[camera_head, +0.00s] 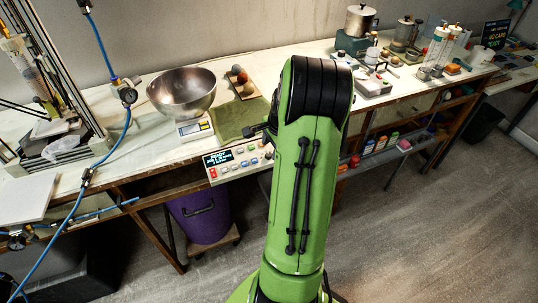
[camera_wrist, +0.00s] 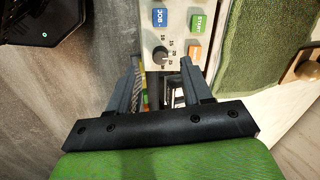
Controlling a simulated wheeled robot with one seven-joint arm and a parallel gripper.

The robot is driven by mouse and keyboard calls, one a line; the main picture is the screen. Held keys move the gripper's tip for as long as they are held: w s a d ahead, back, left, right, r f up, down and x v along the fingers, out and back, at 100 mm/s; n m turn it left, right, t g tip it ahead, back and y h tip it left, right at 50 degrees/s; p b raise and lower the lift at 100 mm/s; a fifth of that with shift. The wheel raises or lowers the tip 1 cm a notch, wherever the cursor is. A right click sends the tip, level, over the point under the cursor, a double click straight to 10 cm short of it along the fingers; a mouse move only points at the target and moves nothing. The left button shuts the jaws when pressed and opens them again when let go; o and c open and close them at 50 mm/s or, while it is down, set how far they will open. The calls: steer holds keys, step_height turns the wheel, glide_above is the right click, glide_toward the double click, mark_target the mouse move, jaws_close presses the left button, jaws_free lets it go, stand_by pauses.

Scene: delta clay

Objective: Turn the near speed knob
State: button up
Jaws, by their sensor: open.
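The control panel (camera_head: 238,161) is mounted at the front edge of the bench, with a lit display and several coloured buttons. In the wrist view a round grey knob (camera_wrist: 160,54) with a numbered scale sits on its pale face (camera_wrist: 176,42). My gripper (camera_wrist: 161,66) is open, with one finger to each side just below the knob in the picture. I cannot tell whether either finger touches it. Something dark and shiny shows between the fingers; I cannot make it out. In the head view my green arm hides the panel's right end.
A green mat (camera_head: 238,118) lies behind the panel, beside a scale (camera_head: 195,130) bearing a metal bowl (camera_head: 182,91). A purple bin (camera_head: 200,215) stands under the bench. A blue hose (camera_head: 108,160) hangs at left. Floor at right is open.

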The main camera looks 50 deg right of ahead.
mark_target(269, 154)
steer(key=x, duration=0.4)
jaws_close()
